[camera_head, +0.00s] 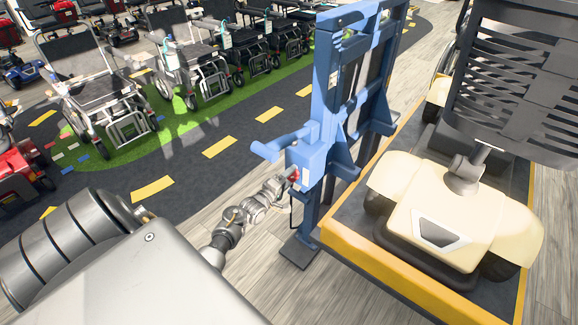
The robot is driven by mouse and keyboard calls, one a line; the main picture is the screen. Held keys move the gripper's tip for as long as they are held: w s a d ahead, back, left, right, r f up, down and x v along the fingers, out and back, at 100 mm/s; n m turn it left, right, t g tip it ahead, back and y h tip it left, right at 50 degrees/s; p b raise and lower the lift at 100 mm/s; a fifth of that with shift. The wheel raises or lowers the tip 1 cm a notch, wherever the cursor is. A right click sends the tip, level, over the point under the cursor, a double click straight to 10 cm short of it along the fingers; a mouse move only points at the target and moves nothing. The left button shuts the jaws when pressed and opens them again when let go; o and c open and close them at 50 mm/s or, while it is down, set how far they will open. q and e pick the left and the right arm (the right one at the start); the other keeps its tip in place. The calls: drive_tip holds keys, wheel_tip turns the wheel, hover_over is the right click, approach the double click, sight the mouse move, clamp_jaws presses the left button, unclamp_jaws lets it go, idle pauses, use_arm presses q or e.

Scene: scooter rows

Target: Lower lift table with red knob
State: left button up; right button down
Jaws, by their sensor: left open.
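The red knob (294,175) sits on the side of a blue box on the lift's blue post (318,150). My left gripper (284,181) is open right at the knob, with its fingertips close to it or touching it; the exact contact is too small to tell. The lift table (350,256) has a dark top with a yellow edge and stands to the right of the post, above the floor. A cream and black scooter (440,215) stands on it. My right gripper is not in view.
A blue handle (272,149) sticks out left of the post above my gripper. The post's dark foot plate (297,251) is on the wood floor. Several wheelchairs (104,105) stand on green carpet at the back left. A dark path with yellow dashes lies between.

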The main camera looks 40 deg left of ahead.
use_arm(q)
drive_tip(key=shift+s, duration=0.1)
drive_tip(key=s, duration=1)
drive_tip(key=shift+s+d, duration=0.15)
drive_tip(key=shift+s, duration=0.15)
drive_tip(key=s+d+f+m+g, duration=0.2)
drive_tip(key=s+f+m+g, duration=0.15)
drive_tip(key=f, duration=0.55)
drive_tip(key=s+d+f+m+g, duration=0.2)
drive_tip(key=s+f+m, duration=0.2)
drive_tip(key=f, duration=0.4)
drive_tip(key=s+d+f+m+g, duration=0.2)
drive_tip(key=s+f+m+g, duration=0.15)
drive_tip(key=f, duration=0.55)
drive_tip(key=s+d+f+m+g, duration=0.2)
drive_tip(key=s+d+f, duration=0.1)
drive_tip(key=s, duration=0.7)
drive_tip(key=s+d+f+m+g, duration=0.3)
drive_tip(key=s+f, duration=0.3)
drive_tip(key=s, duration=0.4)
drive_tip(key=s+d+f+m+g, duration=0.2)
drive_tip(key=s+d+f+g, duration=0.1)
drive_tip(key=s, duration=0.8)
drive_tip(key=shift+d+f+m, duration=0.4)
drive_tip(key=shift+d+f, duration=0.4)
drive_tip(key=shift+d, duration=0.15)
